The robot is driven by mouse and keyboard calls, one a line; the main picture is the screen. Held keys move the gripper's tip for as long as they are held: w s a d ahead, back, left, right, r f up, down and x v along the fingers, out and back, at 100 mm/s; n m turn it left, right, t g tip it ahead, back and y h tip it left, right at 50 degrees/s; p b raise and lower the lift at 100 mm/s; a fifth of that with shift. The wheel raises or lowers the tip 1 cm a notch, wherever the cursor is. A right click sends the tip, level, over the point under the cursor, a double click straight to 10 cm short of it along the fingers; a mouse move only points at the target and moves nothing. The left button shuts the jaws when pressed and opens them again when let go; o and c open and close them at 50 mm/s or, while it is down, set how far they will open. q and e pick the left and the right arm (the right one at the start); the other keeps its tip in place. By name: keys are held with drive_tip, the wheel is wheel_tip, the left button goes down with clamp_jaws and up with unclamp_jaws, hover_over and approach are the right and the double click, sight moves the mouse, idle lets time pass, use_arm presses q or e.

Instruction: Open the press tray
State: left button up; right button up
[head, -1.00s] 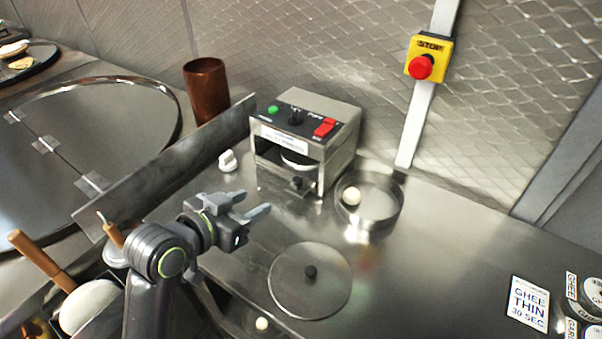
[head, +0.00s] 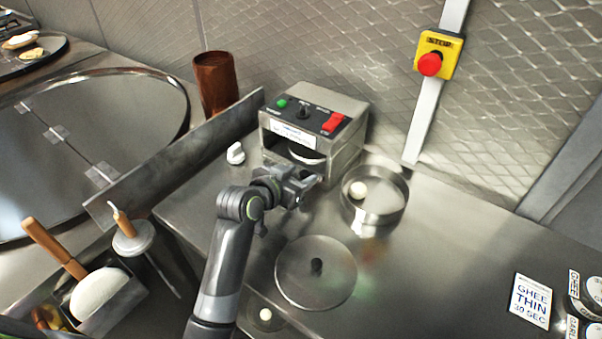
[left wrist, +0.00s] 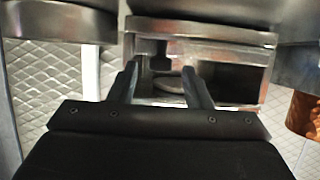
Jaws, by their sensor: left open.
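The press (head: 348,113) is a steel box with a green button, a dark knob and a red switch on top; it also shows in the left wrist view (left wrist: 205,48). A pale round plate (head: 306,156) shows inside its front opening. The tray's front is largely hidden behind my left gripper (head: 308,184) in the head view. That gripper is at the press front with its jaws apart. In the left wrist view its two fingers (left wrist: 160,82) stand on either side of a dark upright part in the opening; I cannot tell whether they touch it. My right gripper is out of view.
A round steel pan (head: 374,214) with a white ball (head: 358,189) stands right of the press. A round lid (head: 316,290) lies in front. A small white knob (head: 235,153) and an upright metal strip (head: 165,160) are left.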

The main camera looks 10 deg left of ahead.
use_arm(q)
drive_tip(key=shift+w+d+f, duration=0.2)
drive_tip(key=shift+w, duration=0.35)
clamp_jaws()
